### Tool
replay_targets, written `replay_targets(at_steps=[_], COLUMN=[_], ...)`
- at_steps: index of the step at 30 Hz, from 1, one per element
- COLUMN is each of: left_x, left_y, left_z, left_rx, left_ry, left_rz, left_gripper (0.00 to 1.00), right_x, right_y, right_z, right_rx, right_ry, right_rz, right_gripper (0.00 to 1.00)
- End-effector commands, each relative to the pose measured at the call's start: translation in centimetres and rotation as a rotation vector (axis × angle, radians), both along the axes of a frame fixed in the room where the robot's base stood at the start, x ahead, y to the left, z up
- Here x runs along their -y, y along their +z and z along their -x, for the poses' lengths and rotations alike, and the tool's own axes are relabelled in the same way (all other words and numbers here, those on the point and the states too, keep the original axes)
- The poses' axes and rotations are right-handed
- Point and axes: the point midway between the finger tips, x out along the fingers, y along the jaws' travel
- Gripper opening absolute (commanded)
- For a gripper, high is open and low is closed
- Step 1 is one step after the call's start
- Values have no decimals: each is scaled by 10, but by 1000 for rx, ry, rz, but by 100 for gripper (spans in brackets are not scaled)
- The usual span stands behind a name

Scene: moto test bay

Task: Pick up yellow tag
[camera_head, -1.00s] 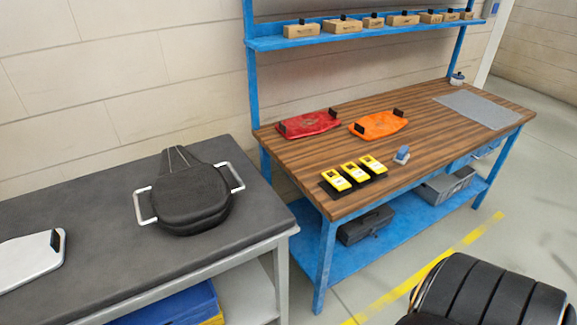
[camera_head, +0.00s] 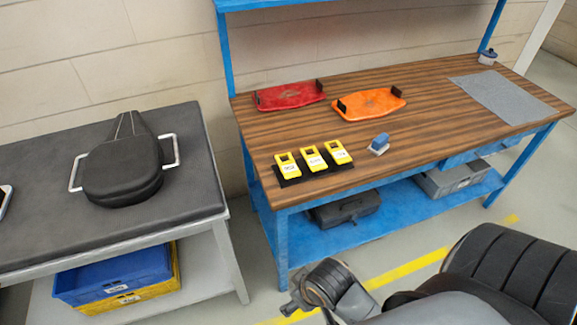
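Three yellow tags stand in a row in a black holder near the front left edge of the wooden workbench: the left tag (camera_head: 288,166), the middle tag (camera_head: 313,159) and the right tag (camera_head: 338,152). Each has a white label with dark marks too small to read. No gripper touches them. My dark arm comes in at the lower right; a small knobby part at its end is below the bench front. I cannot make out fingers there. My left gripper is not in view.
On the workbench (camera_head: 430,115) are a red tray (camera_head: 290,95), an orange tray (camera_head: 368,103), a blue-and-white block (camera_head: 379,144) close right of the tags, and a grey mat (camera_head: 505,97). A dark table (camera_head: 40,160) on the left bears a black seat (camera_head: 122,172).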

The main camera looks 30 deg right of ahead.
Motion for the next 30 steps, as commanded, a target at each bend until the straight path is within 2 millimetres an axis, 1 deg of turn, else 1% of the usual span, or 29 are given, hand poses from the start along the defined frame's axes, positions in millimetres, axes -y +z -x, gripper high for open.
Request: replay_targets(at_steps=[1,3,6,11,14,17,20,21,23,24,26,27,30], left_x=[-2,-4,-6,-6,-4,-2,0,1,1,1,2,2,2], left_y=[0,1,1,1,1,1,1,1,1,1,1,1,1], left_z=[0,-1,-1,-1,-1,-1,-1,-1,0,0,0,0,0], left_rx=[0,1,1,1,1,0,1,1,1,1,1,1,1], left_ry=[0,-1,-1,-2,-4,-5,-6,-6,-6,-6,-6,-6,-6], left_rz=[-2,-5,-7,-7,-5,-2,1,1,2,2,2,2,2], left_gripper=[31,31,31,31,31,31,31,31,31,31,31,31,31], right_x=[-1,-6,-11,-15,-12,-2,20,32,53,67,89,103,132], right_y=[20,45,59,72,80,90,107,116,132,143,161,173,200], right_z=[-8,-23,-41,-73,-97,-127,-163,-179,-200,-212,-228,-237,-252], right_rx=[25,51,67,83,88,90,87,86,84,82,82,83,89], right_ry=[9,26,47,67,72,61,19,-10,-63,-104,-168,-210,-305], right_rz=[-7,-25,-43,-60,-62,-52,-33,-22,-10,-3,3,5,4], right_gripper=[75,75,75,75,75,75,75,75,75,75,75,75,75])
